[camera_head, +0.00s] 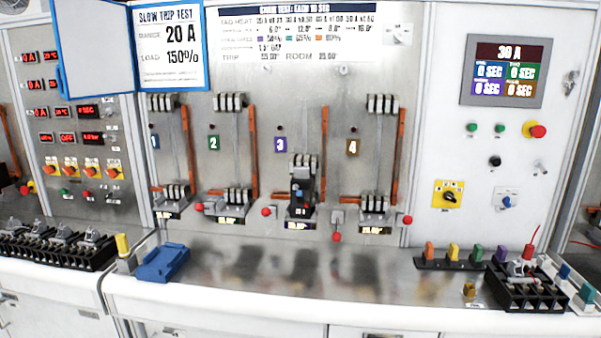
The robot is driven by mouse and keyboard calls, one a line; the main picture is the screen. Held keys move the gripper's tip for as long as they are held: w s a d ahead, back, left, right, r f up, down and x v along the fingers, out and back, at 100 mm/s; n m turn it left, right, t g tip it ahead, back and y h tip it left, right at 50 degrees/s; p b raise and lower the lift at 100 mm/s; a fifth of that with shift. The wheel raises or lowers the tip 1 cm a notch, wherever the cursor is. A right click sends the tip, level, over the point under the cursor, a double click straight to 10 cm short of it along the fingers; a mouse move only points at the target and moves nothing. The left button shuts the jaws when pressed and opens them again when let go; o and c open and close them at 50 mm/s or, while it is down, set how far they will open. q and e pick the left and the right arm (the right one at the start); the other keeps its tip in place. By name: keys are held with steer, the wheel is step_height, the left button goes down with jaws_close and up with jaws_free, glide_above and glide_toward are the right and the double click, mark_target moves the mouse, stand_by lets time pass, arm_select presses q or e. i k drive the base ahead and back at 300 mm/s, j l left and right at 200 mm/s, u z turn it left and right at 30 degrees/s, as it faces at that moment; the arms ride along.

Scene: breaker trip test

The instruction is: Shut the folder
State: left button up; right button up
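The folder (128,48) hangs upright at the upper left on the front of the test panel. It has blue edges and stands open. Its cover (95,47) is swung out to the left, with a plain pale face showing and a small blue tab at its left edge. Neither of my grippers is in view.
Numbered breaker stations with red-knobbed levers (337,236) line the panel. A blue block (162,262) and a yellow piece (123,245) sit on the bench below. Coloured pieces and a black terminal block (524,290) are at right. The bench middle (290,275) is clear.

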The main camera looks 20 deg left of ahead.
mark_target(93, 38)
steer(key=k+j, duration=0.1)
steer(key=j, duration=0.5)
steer(key=k+j, duration=0.15)
steer(key=j, duration=0.45)
steer(key=k+j, duration=0.1)
steer(key=j, duration=0.45)
steer(key=k+j, duration=0.1)
steer(key=j, duration=0.5)
steer(key=k+j, duration=0.15)
steer(key=j, duration=0.45)
steer(key=k+j, duration=0.1)
steer(key=j, duration=0.5)
steer(key=k+j, duration=0.1)
steer(key=j, duration=0.45)
steer(key=k+j, duration=0.15)
steer(key=j, duration=0.45)
